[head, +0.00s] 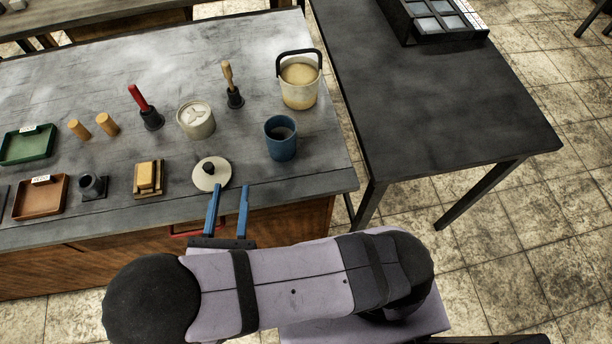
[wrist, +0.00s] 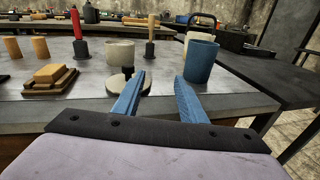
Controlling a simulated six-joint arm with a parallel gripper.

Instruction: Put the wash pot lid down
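The lid, a pale round disc with a black knob (head: 211,176), lies flat on the grey bench near its front edge. It also shows in the wrist view (wrist: 117,84), partly hidden behind my left finger. My gripper (head: 231,187) has two blue fingers spread apart with nothing between them. They point toward the bench, just to the right of and in front of the lid; whether the left finger touches it, I cannot tell. A blue cup-like pot (head: 281,143) stands open behind and to the right of the lid. A pale round pot (head: 196,122) stands behind the lid.
A yellow block on a wooden base (head: 148,178) is left of the lid. Behind stand a red-handled tool (head: 145,108), a wooden-handled tool (head: 231,86) and a bucket (head: 299,88). Trays (head: 39,197) lie at left. A dark table (head: 440,90) at right is mostly bare.

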